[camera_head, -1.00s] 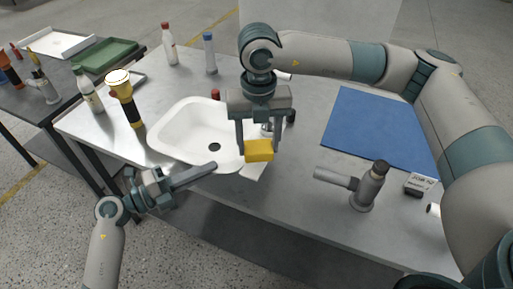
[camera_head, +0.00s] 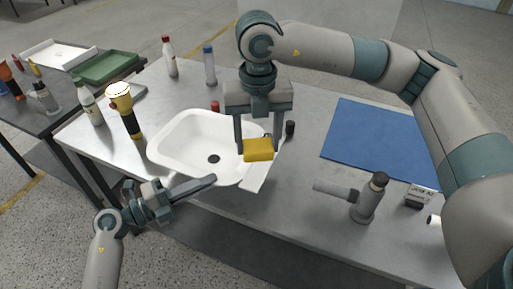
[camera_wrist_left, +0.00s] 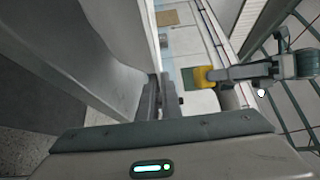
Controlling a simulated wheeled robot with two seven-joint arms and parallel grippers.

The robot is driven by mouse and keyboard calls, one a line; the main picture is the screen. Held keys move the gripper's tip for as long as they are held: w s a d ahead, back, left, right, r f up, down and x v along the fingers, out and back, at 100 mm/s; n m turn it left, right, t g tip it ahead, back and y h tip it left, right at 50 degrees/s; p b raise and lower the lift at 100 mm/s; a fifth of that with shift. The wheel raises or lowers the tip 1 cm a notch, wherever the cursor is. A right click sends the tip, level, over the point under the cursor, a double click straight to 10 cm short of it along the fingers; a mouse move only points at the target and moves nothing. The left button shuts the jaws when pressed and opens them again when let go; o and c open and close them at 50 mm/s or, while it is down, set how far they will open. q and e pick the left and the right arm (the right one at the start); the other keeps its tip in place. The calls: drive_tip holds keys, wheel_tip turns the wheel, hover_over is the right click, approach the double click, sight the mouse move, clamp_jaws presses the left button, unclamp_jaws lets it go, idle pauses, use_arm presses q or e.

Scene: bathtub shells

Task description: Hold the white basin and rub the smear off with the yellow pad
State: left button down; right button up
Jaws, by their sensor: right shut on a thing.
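The white basin (camera_head: 180,146) lies on the metal table, its drain visible near the middle. My right gripper (camera_head: 258,141) is shut on the yellow pad (camera_head: 258,151), at the basin's right side. The pad also shows in the left wrist view (camera_wrist_left: 203,77); whether it touches the surface below I cannot tell. My left gripper (camera_head: 205,183) is at the basin's front rim. In the left wrist view its fingers (camera_wrist_left: 158,92) are close together beside a pale wall, probably the basin; whether the rim is between them is unclear. I see no smear.
A yellow-and-black flashlight (camera_head: 123,108) and a bottle (camera_head: 89,103) stand left of the basin. Two bottles (camera_head: 170,57) (camera_head: 209,66) stand behind it. A blue mat (camera_head: 375,135) and a grey fixture (camera_head: 365,198) are to the right.

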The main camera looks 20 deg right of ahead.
use_arm(q)
drive_tip(key=c, duration=1.9)
unclamp_jaws()
drive_tip(key=shift+a, duration=0.1)
drive_tip(key=v, duration=1.2)
